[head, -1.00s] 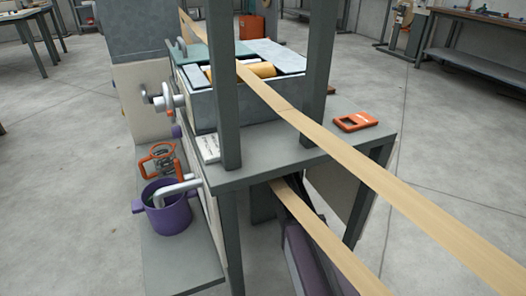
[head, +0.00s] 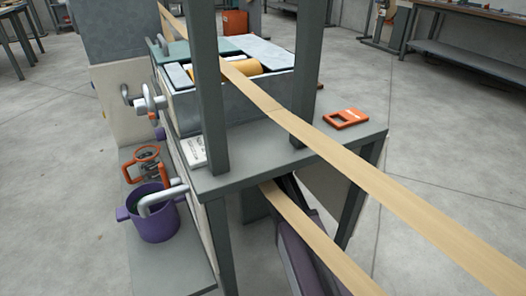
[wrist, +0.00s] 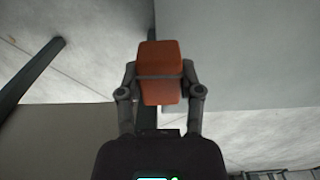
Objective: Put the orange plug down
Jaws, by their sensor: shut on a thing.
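The orange plug (wrist: 160,58) shows in the wrist view as a blocky orange-brown piece with rounded corners and a dark line across it. My gripper (wrist: 160,78) is shut on it, one finger against each side, and the plug sticks out past the fingertips. Pale grey surfaces and a dark bar lie behind it in that view. I cannot tell whether the plug touches any of them. Neither my gripper nor the held plug shows in the head view.
In the head view, a grey machine table (head: 255,160) carries two dark posts, a white card (head: 193,153) and an orange frame (head: 347,118). A tan strip (head: 370,178) crosses over it. A purple pot (head: 155,222) and an orange handwheel (head: 147,172) stand at lower left.

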